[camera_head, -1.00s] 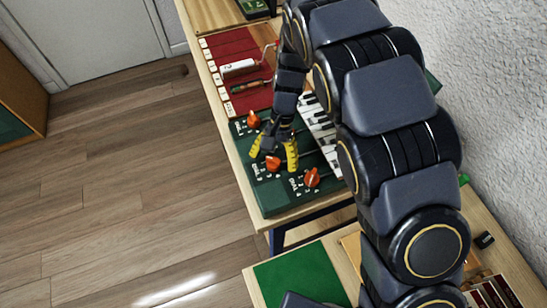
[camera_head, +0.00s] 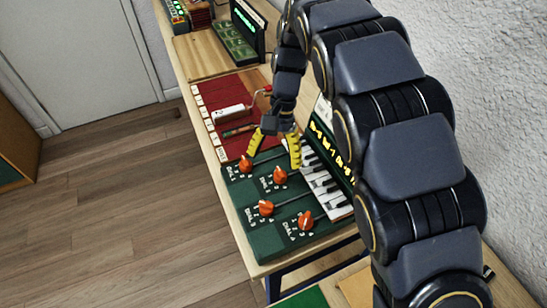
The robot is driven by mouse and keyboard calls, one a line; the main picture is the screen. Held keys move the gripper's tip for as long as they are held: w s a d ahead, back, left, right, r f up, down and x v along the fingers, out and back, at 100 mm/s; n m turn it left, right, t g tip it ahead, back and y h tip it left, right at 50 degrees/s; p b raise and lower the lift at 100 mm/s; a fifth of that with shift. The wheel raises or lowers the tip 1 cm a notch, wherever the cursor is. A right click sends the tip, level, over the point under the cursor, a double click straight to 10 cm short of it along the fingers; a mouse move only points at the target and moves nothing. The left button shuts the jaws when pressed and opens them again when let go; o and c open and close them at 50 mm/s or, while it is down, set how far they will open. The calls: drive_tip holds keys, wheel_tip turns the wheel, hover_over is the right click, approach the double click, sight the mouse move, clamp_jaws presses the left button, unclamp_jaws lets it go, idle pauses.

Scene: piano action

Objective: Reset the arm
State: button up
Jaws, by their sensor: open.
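My gripper (camera_head: 275,148) has yellow fingers spread apart and nothing between them. It hangs over the far edge of the green dial panel (camera_head: 243,216), above the orange dials. The panel bears several orange dials, among them DIAL 1 (camera_head: 246,163), DIAL 2 (camera_head: 280,175), DIAL 3 (camera_head: 266,208) and DIAL 4 (camera_head: 305,219). The fingers look clear of the dials, though the height is hard to tell. My dark arm comes in from the right and hides part of the bench.
A piano keyboard (camera_head: 327,190) lies right of the dial panel. A black device with a green screen (camera_head: 247,28) stands farther back. A wall is close on the right; floor is free on the left.

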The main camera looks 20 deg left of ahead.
drive_tip(key=s+d+r+m+t, duration=0.1)
drive_tip(key=s+d+r, duration=0.25)
drive_tip(key=d, duration=0.45)
drive_tip(key=s+d+r+t, duration=0.1)
drive_tip(key=s+d+r, duration=0.25)
drive_tip(key=d, duration=0.45)
drive_tip(key=s+d, duration=0.4)
drive_tip(key=s, duration=0.3)
drive_tip(key=s+d+n, duration=0.1)
drive_tip(key=s+d, duration=0.2)
drive_tip(key=s, duration=0.4)
drive_tip(key=shift+s+d+t, duration=0.15)
drive_tip(key=shift+d+t, duration=0.25)
